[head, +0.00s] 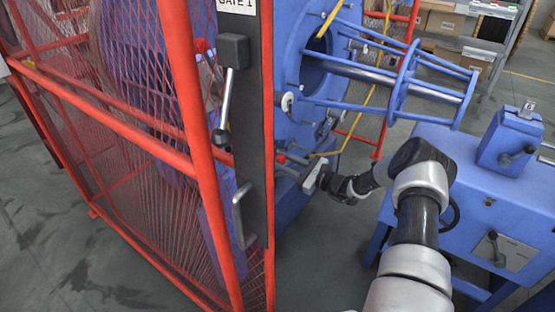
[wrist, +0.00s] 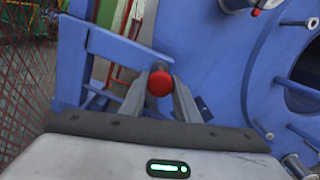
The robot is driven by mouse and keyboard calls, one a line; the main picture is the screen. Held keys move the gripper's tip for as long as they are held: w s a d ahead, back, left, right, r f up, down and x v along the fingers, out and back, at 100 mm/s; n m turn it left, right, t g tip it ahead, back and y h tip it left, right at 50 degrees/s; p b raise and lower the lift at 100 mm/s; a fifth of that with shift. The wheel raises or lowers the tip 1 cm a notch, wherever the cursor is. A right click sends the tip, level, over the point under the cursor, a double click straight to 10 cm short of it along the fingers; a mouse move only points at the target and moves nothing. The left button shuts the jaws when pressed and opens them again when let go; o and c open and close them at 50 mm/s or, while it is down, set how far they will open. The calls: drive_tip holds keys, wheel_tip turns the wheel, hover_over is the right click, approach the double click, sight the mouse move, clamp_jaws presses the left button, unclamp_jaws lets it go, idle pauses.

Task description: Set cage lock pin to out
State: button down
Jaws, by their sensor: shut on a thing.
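The cage lock pin shows as a round red knob (wrist: 159,83) in the middle of the wrist view, in front of the blue machine frame. The knob sits between the two grey fingers of my gripper (wrist: 160,94), which is shut on it. In the head view my gripper (head: 297,163) is at the blue housing just right of the gate post, with a small red knob (head: 281,159) at its tip. The pin's shaft behind the knob is mostly hidden, so I cannot tell how far it stands out.
A red mesh cage gate (head: 185,90) with a dark post and handle (head: 241,215) stands left of my arm. A blue strander drum with rods (head: 345,68) rises behind my gripper. A blue cabinet (head: 465,200) is at the right. Grey floor is clear between.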

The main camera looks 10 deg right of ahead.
drive_tip(key=c, duration=1.3)
unclamp_jaws()
drive_tip(key=shift+s+d, duration=0.15)
drive_tip(key=shift+d, duration=0.05)
drive_tip(key=shift+c, duration=0.2)
drive_tip(key=v, duration=1.7)
drive_tip(key=shift+s+p, duration=0.2)
drive_tip(key=shift+p, duration=0.25)
drive_tip(key=shift+d+r, duration=0.1)
